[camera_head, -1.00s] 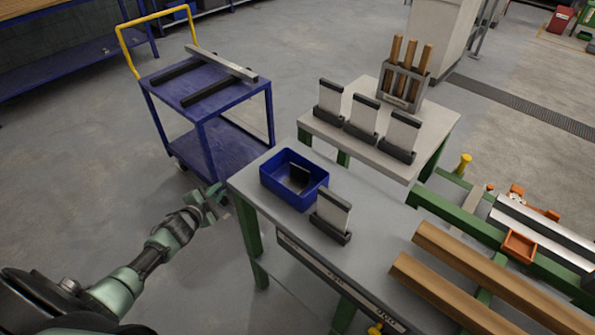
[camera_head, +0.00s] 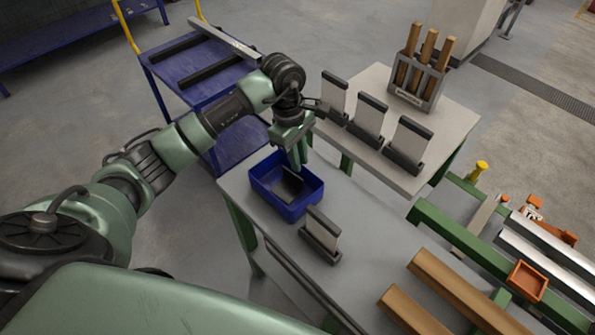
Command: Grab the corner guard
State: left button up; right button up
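A black corner guard (camera_head: 292,184) lies in the blue bin (camera_head: 268,199) on the near grey table. It appears as a dark angled piece leaning in the bin. My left gripper (camera_head: 299,160) reaches over the back of the bin, pointing down. Its green fingers look slightly apart, with nothing seen between them. They are close to the guard; whether they touch it I cannot tell. The gripper and wrist cover part of the bin's back rim. My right gripper is not in view.
A holder with a pale plate (camera_head: 323,228) stands right of the bin. Several similar holders (camera_head: 368,117) and a rack of wooden handles (camera_head: 420,72) stand on the table behind. A blue cart (camera_head: 185,68) is behind my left arm. Brown bars (camera_head: 460,290) lie at the lower right.

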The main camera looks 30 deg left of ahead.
aim_at(291, 172)
pick_arm(q)
jog(key=shift+m+y, duration=0.4)
jog(key=shift+y, duration=0.5)
jog(key=f+p, duration=0.1)
jog(key=f, duration=0.1)
jog(key=a+f+p, duration=0.1)
jog(key=a+f, duration=0.1)
jog(key=f, duration=0.1)
jog(key=shift+s+f+p, duration=0.15)
jog(key=shift+f+p, duration=0.15)
jog(key=shift+p, duration=0.1)
jog(key=shift+a+f, duration=0.1)
jog(key=shift+f, duration=0.5)
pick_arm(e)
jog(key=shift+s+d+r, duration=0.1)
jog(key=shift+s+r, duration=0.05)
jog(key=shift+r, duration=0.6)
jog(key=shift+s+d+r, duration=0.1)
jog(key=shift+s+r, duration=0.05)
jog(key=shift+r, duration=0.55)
pick_arm(q)
grip_shut()
